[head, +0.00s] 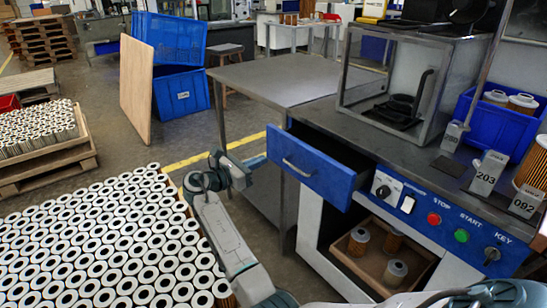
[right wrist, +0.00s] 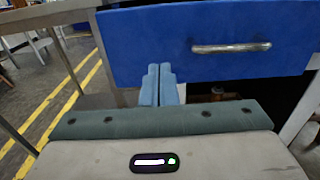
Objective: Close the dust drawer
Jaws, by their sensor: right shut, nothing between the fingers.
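The dust drawer (head: 320,172) has a blue front with a metal handle (head: 297,167) and stands pulled out of the workbench, its dark inside showing. In the right wrist view the drawer front (right wrist: 150,42) fills the top, with its handle (right wrist: 232,47) right of centre. My right gripper (head: 258,161) is just left of the drawer front, facing it. Its fingers (right wrist: 160,85) are shut and empty, near the front's lower edge and left of the handle. I cannot tell whether they touch it. My left gripper is not in view.
A control panel (head: 437,215) with buttons and knobs is right of the drawer. Below is an open shelf with a wooden tray (head: 372,262) of filters. Many white-topped cartridges (head: 100,245) cover the lower left. A grey table (head: 275,80) stands behind the drawer.

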